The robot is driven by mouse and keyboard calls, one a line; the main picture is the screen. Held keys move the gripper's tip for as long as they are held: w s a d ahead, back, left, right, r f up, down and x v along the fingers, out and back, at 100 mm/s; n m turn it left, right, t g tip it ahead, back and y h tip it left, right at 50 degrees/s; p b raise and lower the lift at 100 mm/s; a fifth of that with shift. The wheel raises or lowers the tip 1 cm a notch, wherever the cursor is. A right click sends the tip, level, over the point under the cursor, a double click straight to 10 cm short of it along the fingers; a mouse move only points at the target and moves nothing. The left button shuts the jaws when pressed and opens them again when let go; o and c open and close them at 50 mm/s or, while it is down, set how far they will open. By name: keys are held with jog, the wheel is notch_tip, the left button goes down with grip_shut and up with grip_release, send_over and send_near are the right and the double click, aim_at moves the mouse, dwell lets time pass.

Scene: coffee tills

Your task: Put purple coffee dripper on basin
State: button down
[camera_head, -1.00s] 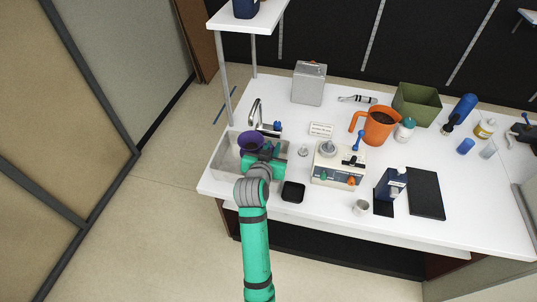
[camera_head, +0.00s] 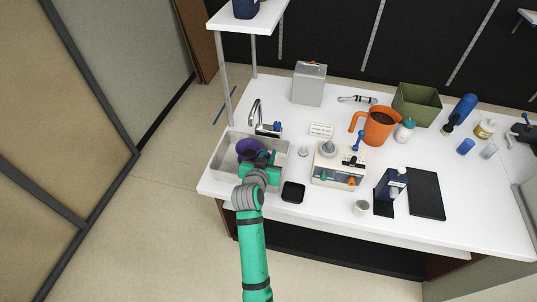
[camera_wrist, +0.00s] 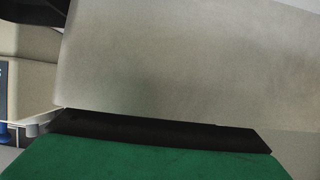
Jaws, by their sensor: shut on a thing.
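The purple coffee dripper (camera_head: 248,149) is in the head view, at the sink basin (camera_head: 222,160) on the left of the counter. My gripper (camera_head: 255,158) is shut on the dripper and holds it within the basin's outline, tilted toward the faucet side. The gripper hides part of the dripper, and I cannot tell whether its base touches the basin floor. In the wrist view a pale grey surface fills most of the picture above a dark edge and a green part of my gripper; the dripper cannot be made out there.
A faucet (camera_head: 256,114) stands behind the basin. To the right are a small black tray (camera_head: 293,192), a white coffee machine (camera_head: 338,168) and an orange pitcher (camera_head: 378,126). A shelf post (camera_head: 228,85) rises at the back left.

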jog(key=shift+w+f, duration=0.1)
jog(key=shift+f, duration=0.35)
jog(key=shift+d, duration=0.1)
jog(key=c, duration=1.7)
grip_release()
jog(key=shift+r, duration=0.1)
jog(key=shift+r, duration=0.3)
jog(key=v, duration=1.2)
jog(key=shift+r, duration=0.25)
jog(key=shift+d, duration=0.15)
jog(key=shift+a, duration=0.35)
